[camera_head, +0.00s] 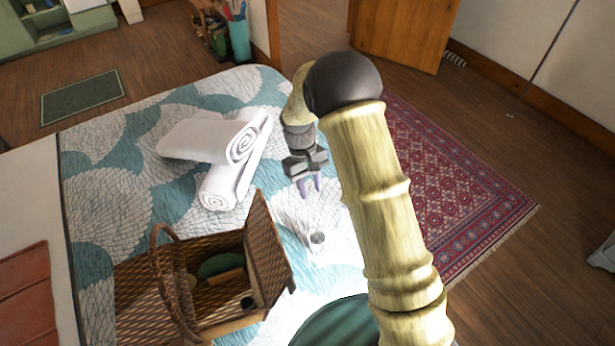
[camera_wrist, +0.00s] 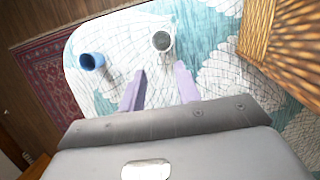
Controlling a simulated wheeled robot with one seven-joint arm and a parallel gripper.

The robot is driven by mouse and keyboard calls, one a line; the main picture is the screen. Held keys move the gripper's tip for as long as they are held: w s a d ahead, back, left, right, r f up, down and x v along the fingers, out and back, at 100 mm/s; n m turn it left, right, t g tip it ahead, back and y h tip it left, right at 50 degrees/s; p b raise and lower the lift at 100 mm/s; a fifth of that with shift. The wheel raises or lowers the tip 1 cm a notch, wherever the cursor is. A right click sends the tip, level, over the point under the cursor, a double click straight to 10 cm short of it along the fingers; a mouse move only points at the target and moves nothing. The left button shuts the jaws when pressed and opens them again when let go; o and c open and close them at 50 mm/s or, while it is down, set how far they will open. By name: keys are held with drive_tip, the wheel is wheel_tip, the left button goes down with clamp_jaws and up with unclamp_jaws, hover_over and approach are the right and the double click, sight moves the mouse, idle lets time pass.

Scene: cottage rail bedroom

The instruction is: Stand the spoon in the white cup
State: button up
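The white cup (camera_head: 316,246) stands upright on the bed, just right of the wicker basket in the head view. It also shows in the wrist view (camera_wrist: 165,55), beyond the fingertips, with its greyish opening visible. My gripper (camera_head: 310,188) hangs above the bed, behind the cup in the head view. In the wrist view its two purple fingers (camera_wrist: 161,72) are apart, with nothing visible between them. They do not appear to touch the cup. I cannot make out a spoon in either view.
A wicker basket (camera_head: 266,245) with its lid open holds a green item and other things. Rolled white towels (camera_head: 225,145) lie on the bed (camera_head: 105,200). A blue cup (camera_wrist: 92,61) stands left of the white cup in the wrist view. Bare bedcover surrounds both cups.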

drive_tip(key=shift+v, duration=1.9)
drive_tip(key=shift+d, duration=0.1)
drive_tip(key=s+d+r+m+t+y, duration=0.1)
drive_tip(key=s+d+r+m+t, duration=0.1)
drive_tip(key=s+d, duration=0.6)
drive_tip(key=s+d+r+m+t, duration=0.3)
drive_tip(key=s+d+r+m, duration=0.1)
drive_tip(key=s+d+r, duration=0.3)
drive_tip(key=shift+s+d+r+m+y, duration=0.15)
drive_tip(key=shift+s+d+m+y, duration=0.25)
drive_tip(key=shift+s+d, duration=0.5)
drive_tip(key=shift+s+a, duration=0.15)
drive_tip(key=shift+a, duration=0.05)
